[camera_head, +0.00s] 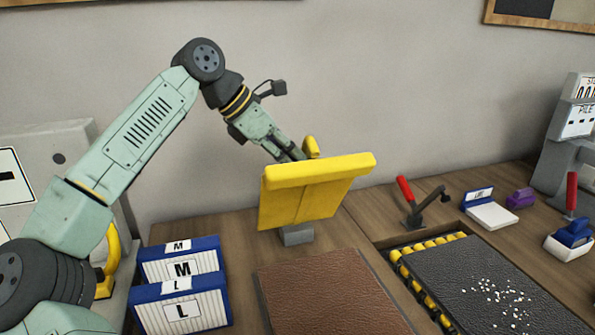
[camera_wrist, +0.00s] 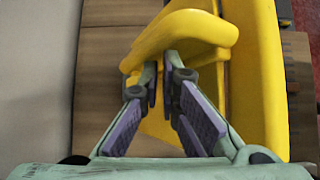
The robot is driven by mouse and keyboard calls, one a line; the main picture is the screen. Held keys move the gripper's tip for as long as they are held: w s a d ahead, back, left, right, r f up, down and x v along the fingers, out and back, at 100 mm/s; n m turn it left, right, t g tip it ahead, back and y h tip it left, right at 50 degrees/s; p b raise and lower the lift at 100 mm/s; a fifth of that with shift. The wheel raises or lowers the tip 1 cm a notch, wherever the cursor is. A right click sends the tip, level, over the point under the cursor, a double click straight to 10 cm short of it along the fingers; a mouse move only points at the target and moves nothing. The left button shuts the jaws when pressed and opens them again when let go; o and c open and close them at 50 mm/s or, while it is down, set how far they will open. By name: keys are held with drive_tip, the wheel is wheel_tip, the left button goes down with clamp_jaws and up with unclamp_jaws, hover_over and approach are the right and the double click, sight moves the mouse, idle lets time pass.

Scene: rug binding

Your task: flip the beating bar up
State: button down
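A yellow panel (camera_head: 305,200) with a thick rounded top edge stands tilted above a grey block (camera_head: 297,235) on the bench. I take it for the beating bar, but no label shows. A curved yellow handle (camera_head: 311,147) sticks up behind its top edge. My gripper (camera_head: 296,156) is at the back of the panel, close to this handle. In the wrist view the handle (camera_wrist: 188,32) lies just beyond my fingertips (camera_wrist: 162,72), which are close together. Yellow surface shows between and under them. I cannot tell whether they hold it.
A brown leather sheet (camera_head: 325,293) lies in front of the panel. Right of it is a dark mat (camera_head: 490,283) with white bits and a yellow roller edge. A red-handled lever (camera_head: 405,190) stands behind. Boxes marked M (camera_head: 160,268) and L (camera_head: 150,312) stand left; the wall is behind.

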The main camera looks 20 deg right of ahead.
drive_tip(key=w+n+g, duration=0.1)
drive_tip(key=w+g, duration=0.1)
drive_tip(key=w, duration=0.6)
drive_tip(key=shift+w+r, duration=0.2)
drive_tip(key=shift+r, duration=0.15)
drive_tip(key=shift+a, duration=0.1)
idle(0.3)
drive_tip(key=shift+s+f, duration=0.1)
idle(0.3)
